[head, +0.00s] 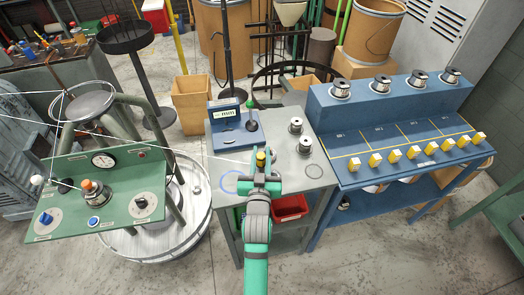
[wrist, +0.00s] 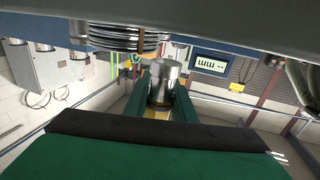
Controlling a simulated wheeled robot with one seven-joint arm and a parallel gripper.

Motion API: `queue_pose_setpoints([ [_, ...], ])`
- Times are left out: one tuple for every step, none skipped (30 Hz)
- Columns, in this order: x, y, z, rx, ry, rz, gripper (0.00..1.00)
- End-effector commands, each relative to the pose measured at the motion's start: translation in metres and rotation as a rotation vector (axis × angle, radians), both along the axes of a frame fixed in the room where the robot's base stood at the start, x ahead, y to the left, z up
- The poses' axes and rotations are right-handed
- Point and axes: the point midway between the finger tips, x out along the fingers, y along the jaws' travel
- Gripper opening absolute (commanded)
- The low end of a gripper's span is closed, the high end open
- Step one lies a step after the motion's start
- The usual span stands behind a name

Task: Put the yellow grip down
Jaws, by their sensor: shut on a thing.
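The yellow grip (head: 261,157) is between the fingers of my gripper (head: 262,176), over the front part of the grey table (head: 275,165). In the wrist view my gripper (wrist: 160,105) has its green fingers on both sides of a shiny metal cylinder (wrist: 163,80), with a bit of yellow beside it. My gripper is shut on the yellow grip. A thin white line runs from the left toward the grip. I cannot tell whether the grip touches the tabletop; the fingers hide its lower part.
On the table are a blue gauge with a display (head: 227,115), two metal spools (head: 304,145), a blue ring outline (head: 229,183) and a dark ring outline (head: 314,171). A blue rack (head: 400,135) with spools and several yellow blocks stands right. A green control panel (head: 100,185) stands left.

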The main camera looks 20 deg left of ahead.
Motion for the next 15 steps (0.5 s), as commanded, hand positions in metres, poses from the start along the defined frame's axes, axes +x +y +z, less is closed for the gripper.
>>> queue_pose_setpoints([
  [0.003, 0.001, -0.001, 0.001, -0.002, 0.0, 0.0],
  [0.005, 0.001, -0.001, 0.001, -0.002, 0.0, 0.0],
  [0.007, 0.002, -0.003, 0.0, -0.002, -0.001, 0.0],
  [0.009, 0.002, -0.003, 0.0, -0.002, -0.001, 0.0],
  [0.011, 0.003, -0.005, 0.0, -0.002, -0.001, 0.0],
  [0.016, 0.005, -0.007, 0.0, -0.002, -0.001, 0.0],
  [0.019, 0.006, -0.009, 0.0, -0.002, -0.001, 0.0],
  [0.023, 0.007, -0.011, 0.0, -0.002, -0.001, 0.0],
  [0.027, 0.009, -0.016, -0.001, 0.0, -0.001, 0.0],
  [0.029, 0.009, -0.018, -0.001, -0.001, -0.001, 0.0],
  [0.031, 0.01, -0.021, -0.001, -0.001, -0.001, 0.0],
  [0.033, 0.011, -0.023, -0.001, -0.001, -0.001, 0.0],
  [0.034, 0.011, -0.025, -0.001, -0.001, -0.001, 0.0],
  [0.035, 0.012, -0.025, 0.0, -0.001, -0.001, 0.0],
  [0.036, 0.012, -0.026, 0.0, -0.001, -0.001, 0.0],
])
